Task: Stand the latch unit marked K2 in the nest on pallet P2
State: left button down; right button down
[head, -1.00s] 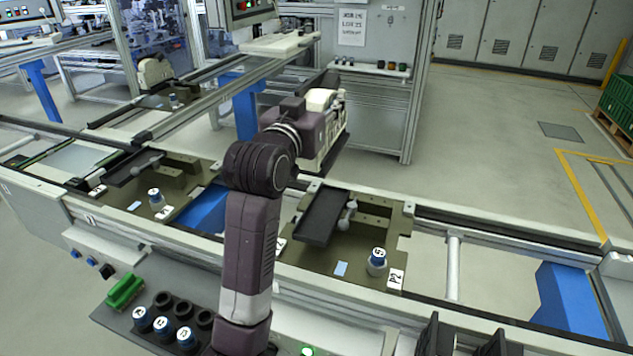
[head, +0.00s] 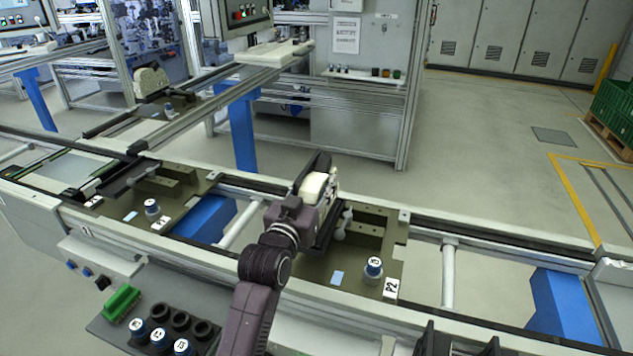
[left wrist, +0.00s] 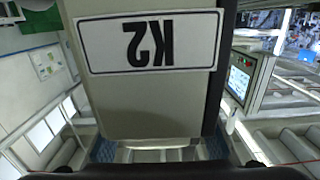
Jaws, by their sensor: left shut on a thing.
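The latch unit K2 (head: 317,187) is a cream block with a dark side. Its K2 label (left wrist: 148,42) shows upside down in the left wrist view. My left gripper (head: 303,208) is shut on it and holds it roughly upright at the back left part of pallet P2 (head: 343,264). The pallet is an olive plate with a white P2 tag (head: 391,288). The dark sloping piece on the pallet is mostly behind my gripper and the unit. I cannot tell whether the unit touches the pallet.
A blue-topped cylinder (head: 373,268) stands on P2 near its tag. Pale round-ended pins (head: 342,224) rise close beside the unit. Another pallet (head: 158,187) lies to the left. A panel with several dark sockets (head: 181,321) and a green block (head: 121,302) is in front.

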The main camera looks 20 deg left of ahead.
pick_arm(q)
jog(key=shift+r, duration=0.15)
pick_arm(e)
jog(key=shift+d, duration=0.15)
pick_arm(q)
jog(key=c, duration=1.7)
grip_release()
jog(key=shift+f, duration=0.25)
jog(key=shift+c, duration=0.2)
jog(key=o, duration=0.5)
pick_arm(e)
jog(key=shift+d, duration=0.3)
pick_arm(q)
jog(key=shift+r, duration=0.1)
